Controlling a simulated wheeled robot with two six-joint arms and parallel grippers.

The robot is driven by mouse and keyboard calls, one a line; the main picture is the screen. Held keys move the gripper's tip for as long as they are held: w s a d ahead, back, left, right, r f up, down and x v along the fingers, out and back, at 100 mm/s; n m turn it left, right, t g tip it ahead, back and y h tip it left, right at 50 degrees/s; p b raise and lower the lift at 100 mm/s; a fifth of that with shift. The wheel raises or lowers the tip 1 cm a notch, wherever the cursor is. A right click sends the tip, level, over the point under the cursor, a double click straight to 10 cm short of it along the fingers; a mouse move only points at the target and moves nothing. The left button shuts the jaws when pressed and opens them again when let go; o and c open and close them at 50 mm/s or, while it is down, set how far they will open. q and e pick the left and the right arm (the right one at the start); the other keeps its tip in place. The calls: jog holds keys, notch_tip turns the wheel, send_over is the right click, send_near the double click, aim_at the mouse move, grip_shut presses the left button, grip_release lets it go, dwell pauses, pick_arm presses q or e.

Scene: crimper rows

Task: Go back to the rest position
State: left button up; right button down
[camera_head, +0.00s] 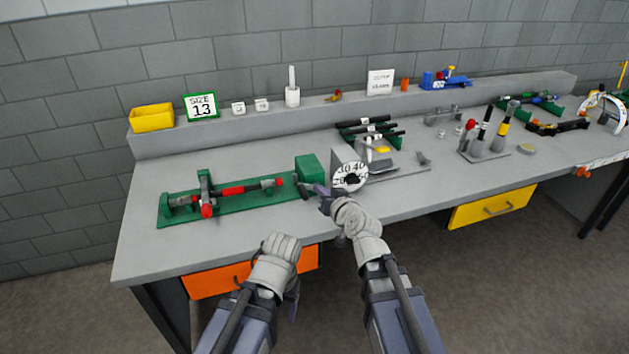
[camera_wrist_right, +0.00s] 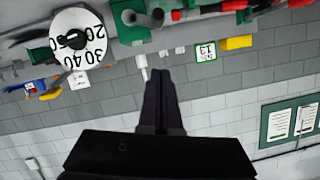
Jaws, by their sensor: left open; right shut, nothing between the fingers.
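My right gripper (camera_head: 322,192) is over the front part of the bench, between the white numbered dial (camera_head: 350,176) and the green fixture (camera_head: 160,215). Its fingers are shut with nothing between them; they also show closed together in the right wrist view (camera_wrist_right: 161,90). I cannot tell whether the fingertips touch the dial or the fixture. My left gripper (camera_head: 293,302) is low in front of the bench, near the orange drawer (camera_head: 215,281). It is open and empty, partly hidden by its own wrist.
The grey bench (camera_head: 150,262) has its front edge close to both arms. A red-handled tool lies in the green fixture. A yellow drawer (camera_head: 492,207) is under the bench at right. Small tools and stands fill the bench's right half. Floor space in front is free.

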jog(key=shift+s+d+r, duration=0.1)
jog(key=shift+s, duration=0.2)
jog(key=s+a+f+n+g+p, duration=0.35)
jog(key=s+a+f+g, duration=0.3)
jog(key=s, duration=0.25)
jog(key=s+d+f+g+h+p, duration=0.1)
jog(key=s+d+g+h, duration=0.2)
jog(key=s, duration=0.4)
jog(key=s+d+f+g+h+p, duration=0.1)
jog(key=s+d+g+h+p, duration=0.1)
jog(key=s+g, duration=0.3)
jog(key=s+d+h, duration=0.1)
jog(key=s, duration=0.2)
jog(key=shift+s+d+f, duration=0.2)
jog(key=shift+s+d, duration=0.05)
